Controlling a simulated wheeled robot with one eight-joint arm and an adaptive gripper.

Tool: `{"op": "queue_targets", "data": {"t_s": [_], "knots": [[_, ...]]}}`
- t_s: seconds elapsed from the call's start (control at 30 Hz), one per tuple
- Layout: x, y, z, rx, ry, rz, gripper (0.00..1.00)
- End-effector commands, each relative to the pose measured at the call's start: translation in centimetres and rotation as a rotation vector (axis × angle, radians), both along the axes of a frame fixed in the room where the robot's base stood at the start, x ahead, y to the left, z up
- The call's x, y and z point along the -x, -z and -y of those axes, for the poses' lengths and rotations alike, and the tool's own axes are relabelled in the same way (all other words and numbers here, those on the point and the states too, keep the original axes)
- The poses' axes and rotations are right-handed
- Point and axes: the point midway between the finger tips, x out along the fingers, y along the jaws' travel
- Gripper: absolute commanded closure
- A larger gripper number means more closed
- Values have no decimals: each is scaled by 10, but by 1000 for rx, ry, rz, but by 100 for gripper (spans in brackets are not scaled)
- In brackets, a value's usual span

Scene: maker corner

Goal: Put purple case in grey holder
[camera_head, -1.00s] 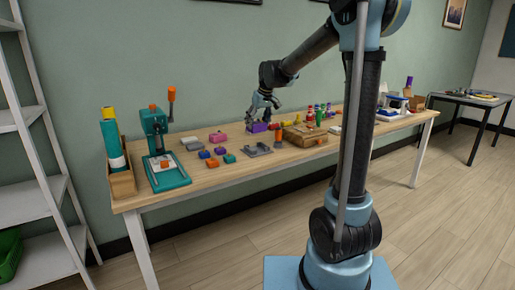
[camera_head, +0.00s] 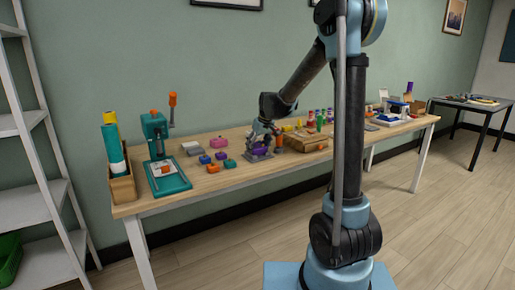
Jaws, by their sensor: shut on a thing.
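The purple case (camera_head: 259,150) is in my gripper (camera_head: 258,143), which is shut on it. The gripper points down over the grey holder (camera_head: 262,157) on the wooden table. The case is at or just above the holder. I cannot tell at this size whether it is seated in it or touching it. The fingers and the case hide part of the holder.
Several small coloured blocks (camera_head: 213,168) lie left of the holder. A wooden box (camera_head: 305,141) stands close on its right, with coloured bottles behind. A teal press (camera_head: 160,155) stands at the table's left end. A grey shelf is at far left.

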Motion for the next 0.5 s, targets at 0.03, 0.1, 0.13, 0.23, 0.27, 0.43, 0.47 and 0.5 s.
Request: {"op": "queue_targets", "data": {"t_s": [0.03, 0.1, 0.13, 0.23, 0.27, 0.43, 0.47, 0.5], "knots": [[0, 1, 2, 3, 2, -2, 86], [0, 1, 2, 3, 2, -2, 25], [0, 1, 2, 3, 2, -2, 18], [0, 1, 2, 3, 2, -2, 14], [0, 1, 2, 2, 2, -1, 14], [0, 0, 2, 2, 2, -1, 14], [0, 0, 2, 2, 2, -1, 14], [0, 0, 2, 2, 2, -1, 14]]}}
